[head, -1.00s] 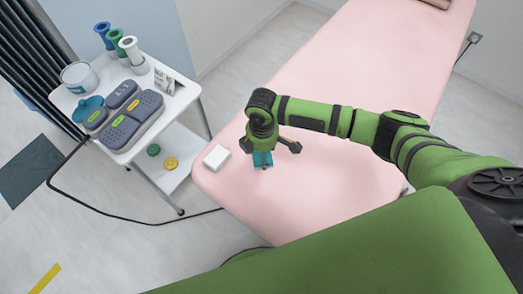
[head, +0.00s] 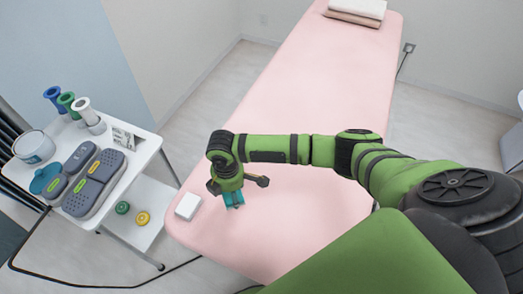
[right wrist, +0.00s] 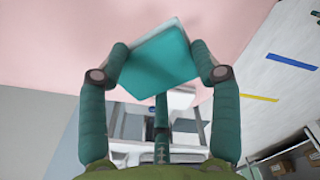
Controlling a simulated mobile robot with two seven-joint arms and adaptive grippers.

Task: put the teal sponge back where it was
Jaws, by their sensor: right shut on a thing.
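The teal sponge (head: 233,199) is at the fingertips of my right gripper (head: 238,188), over the near left end of the pink treatment bed (head: 300,110). In the right wrist view, the sponge (right wrist: 158,62) is a flat teal block with a pale edge, tilted between the two fingers of the right gripper (right wrist: 160,75), which is shut on it. I cannot tell whether the sponge touches the bed. My left gripper is not in view.
A white box (head: 188,205) lies on the bed, left of the sponge. Folded towels (head: 357,10) lie at the bed's far end.

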